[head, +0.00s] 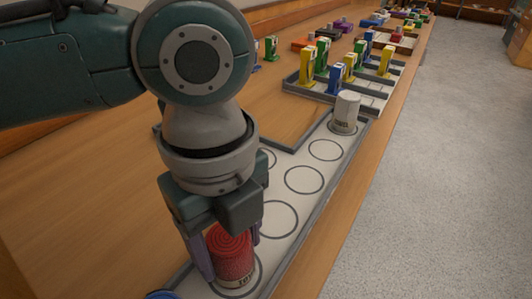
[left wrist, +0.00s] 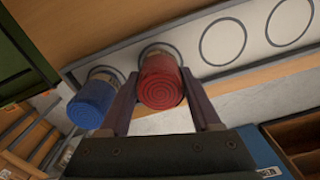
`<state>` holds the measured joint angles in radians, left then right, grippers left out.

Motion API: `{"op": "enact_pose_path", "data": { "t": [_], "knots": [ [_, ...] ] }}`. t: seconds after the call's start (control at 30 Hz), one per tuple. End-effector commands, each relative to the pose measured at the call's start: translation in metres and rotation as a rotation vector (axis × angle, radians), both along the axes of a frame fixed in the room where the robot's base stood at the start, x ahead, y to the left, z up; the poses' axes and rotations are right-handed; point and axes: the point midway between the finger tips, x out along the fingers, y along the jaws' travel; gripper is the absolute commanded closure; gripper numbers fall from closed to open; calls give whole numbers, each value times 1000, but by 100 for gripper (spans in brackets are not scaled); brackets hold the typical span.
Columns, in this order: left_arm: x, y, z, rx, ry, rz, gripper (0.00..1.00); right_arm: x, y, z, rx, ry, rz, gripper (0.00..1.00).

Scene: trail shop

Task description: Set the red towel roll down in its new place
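The red towel roll (head: 232,258) stands upright at a ring on the near part of a pale tray (head: 303,181) marked with circles. Its base is in or just above that ring; I cannot tell contact for sure. My left gripper (head: 230,252) points down with a finger on each side of the roll, close against it. In the left wrist view the red roll (left wrist: 160,82) sits between the fingertips, its spiral end facing the camera. My right gripper is in neither view.
A blue roll (left wrist: 92,102) stands right beside the red one, near my left finger. A white roll (head: 345,112) stands at the tray's far end. Empty circles lie between. Colourful upright items (head: 336,78) stand farther back. The floor (head: 440,190) at right is clear.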

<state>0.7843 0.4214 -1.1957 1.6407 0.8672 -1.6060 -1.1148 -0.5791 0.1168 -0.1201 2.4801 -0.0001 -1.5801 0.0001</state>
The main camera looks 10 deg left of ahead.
Motion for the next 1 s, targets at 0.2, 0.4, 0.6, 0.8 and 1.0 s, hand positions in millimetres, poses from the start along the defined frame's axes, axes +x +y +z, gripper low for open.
{"op": "enact_pose_path", "data": {
  "t": [0.2, 0.4, 0.6, 0.8, 1.0],
  "knots": [
    [0, 0, 0, 0, 0, 0, 10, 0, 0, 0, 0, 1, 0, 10],
    [0, 0, 0, 0, 0, 0, 10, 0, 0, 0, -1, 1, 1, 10],
    [1, 0, 17, -1, -3, -1, 10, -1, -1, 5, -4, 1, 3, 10],
    [1, 0, 62, -1, -4, -2, 10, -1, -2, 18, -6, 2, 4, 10],
    [1, -1, 103, -1, -4, 0, 10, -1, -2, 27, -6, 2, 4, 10]
  ]
}}
